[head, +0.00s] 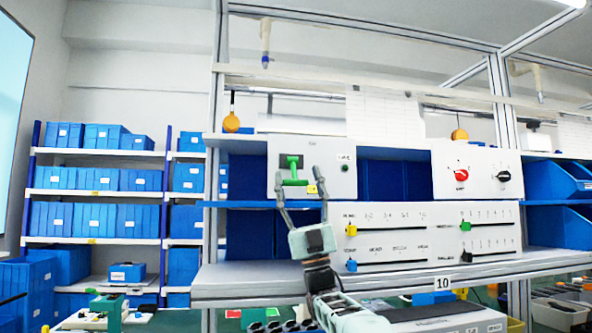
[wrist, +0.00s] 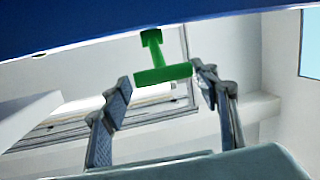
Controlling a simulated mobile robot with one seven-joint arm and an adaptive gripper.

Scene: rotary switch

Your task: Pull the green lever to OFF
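The green lever (head: 294,172) is on the white panel (head: 335,152) at the upper shelf. Its T-shaped handle has a crossbar at the bottom. My gripper (head: 301,172) is open in front of the lever, one finger at each side of it. In the wrist view the green lever (wrist: 162,73) hangs between my two spread fingers (wrist: 160,82). The right finger is very close to the crossbar's end, and I cannot tell whether it touches. The left finger stands apart from it. The panel's position labels are too small to read.
A white box with a red knob (head: 461,174) and a black knob (head: 503,176) stands to the right. Below are slider panels with yellow, blue and green sliders (head: 465,226). Blue bins (head: 555,180) fill the shelves. The grey workbench (head: 240,278) is mostly clear.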

